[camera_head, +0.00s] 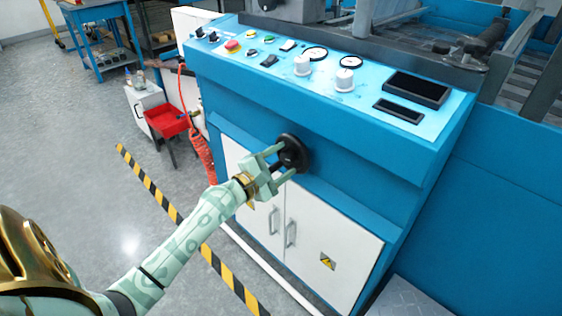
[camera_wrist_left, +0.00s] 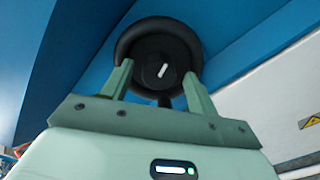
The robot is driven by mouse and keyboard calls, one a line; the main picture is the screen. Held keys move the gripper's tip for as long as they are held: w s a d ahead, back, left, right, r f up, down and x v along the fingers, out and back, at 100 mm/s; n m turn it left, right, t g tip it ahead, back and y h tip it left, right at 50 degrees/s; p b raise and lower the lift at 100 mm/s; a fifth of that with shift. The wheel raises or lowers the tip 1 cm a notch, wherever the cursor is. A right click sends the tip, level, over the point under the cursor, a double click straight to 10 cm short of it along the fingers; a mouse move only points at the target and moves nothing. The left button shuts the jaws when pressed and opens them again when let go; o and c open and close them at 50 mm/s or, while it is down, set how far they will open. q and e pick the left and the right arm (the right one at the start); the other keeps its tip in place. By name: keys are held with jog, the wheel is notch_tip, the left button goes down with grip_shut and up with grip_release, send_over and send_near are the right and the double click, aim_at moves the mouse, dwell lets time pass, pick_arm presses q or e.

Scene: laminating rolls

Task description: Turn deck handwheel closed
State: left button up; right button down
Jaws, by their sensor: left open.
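The black handwheel (camera_head: 295,152) sits on the blue front of the machine, below the control panel. It has a dark hub with a white mark, seen in the left wrist view (camera_wrist_left: 158,48). My left gripper (camera_head: 280,163) is open in front of the wheel, with its two pale green fingers apart and close to the rim. In the left wrist view the fingers (camera_wrist_left: 158,85) point at the lower part of the wheel, one on each side. I cannot tell whether they touch it. Part of the wheel's lower side is hidden by the fingers. My right gripper is not in view.
The blue control panel (camera_head: 270,78) with knobs, gauges and a red button overhangs the wheel. White cabinet doors (camera_head: 320,245) with handles are below. A red bin (camera_head: 167,120) and orange coiled hose (camera_head: 200,150) are at the left. Black-yellow floor tape (camera_head: 150,185) crosses clear floor.

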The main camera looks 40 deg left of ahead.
pick_arm(q)
jog(key=c, duration=1)
